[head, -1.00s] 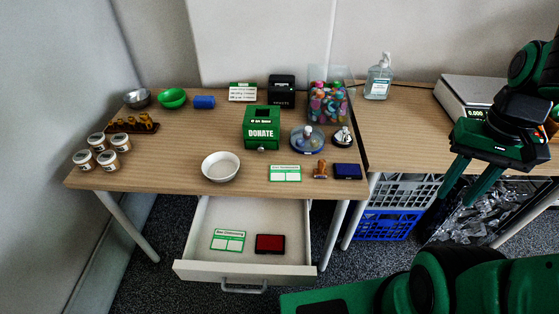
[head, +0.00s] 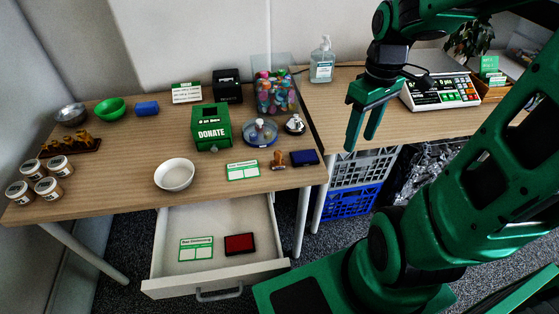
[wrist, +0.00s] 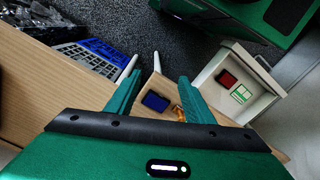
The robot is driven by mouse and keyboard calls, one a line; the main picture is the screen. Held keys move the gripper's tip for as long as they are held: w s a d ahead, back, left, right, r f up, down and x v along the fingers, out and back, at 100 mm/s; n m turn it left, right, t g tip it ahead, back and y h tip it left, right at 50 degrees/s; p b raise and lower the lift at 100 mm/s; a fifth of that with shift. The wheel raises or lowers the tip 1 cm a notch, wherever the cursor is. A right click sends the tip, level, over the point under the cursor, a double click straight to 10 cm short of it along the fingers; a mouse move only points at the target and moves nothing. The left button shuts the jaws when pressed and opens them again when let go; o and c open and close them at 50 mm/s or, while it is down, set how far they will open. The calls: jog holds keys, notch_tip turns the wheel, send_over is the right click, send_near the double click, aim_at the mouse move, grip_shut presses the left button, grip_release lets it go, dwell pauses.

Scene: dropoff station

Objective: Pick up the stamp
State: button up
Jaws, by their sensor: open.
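The stamp (head: 279,160) is small, with a brown wooden handle, and stands near the front edge of the left table. A blue ink pad (head: 304,157) lies just right of it, and a green-and-white card (head: 242,170) lies to its left. My gripper (head: 358,144) is open and empty, pointing down, to the right of the stamp and apart from it. In the wrist view the stamp (wrist: 180,113) is partly hidden by the right finger of my gripper (wrist: 156,82), and the blue ink pad (wrist: 155,101) shows between the fingers.
The open drawer (head: 215,288) holds a red ink pad (head: 239,244) and a card (head: 196,249). A white bowl (head: 174,175), a green donation box (head: 211,127) and a service bell (head: 295,124) stand near the stamp. Crates (head: 352,197) sit below the table.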

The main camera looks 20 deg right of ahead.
jog(key=w+a+f+n+y, duration=0.2)
jog(key=w+a+f+n, duration=0.3)
jog(key=w+n, duration=0.35)
jog(key=n+y, duration=0.2)
jog(key=n, duration=0.4)
send_near(278, 158)
jog(key=f, duration=0.1)
jog(key=shift+n, duration=0.25)
jog(key=f, duration=0.2)
jog(key=a+f, duration=0.1)
jog(key=f, duration=0.1)
jog(key=shift+w, duration=0.4)
jog(key=shift+w+x, duration=0.2)
jog(key=shift+x, duration=3)
jog(key=shift+d, duration=0.1)
jog(key=c, duration=1.2)
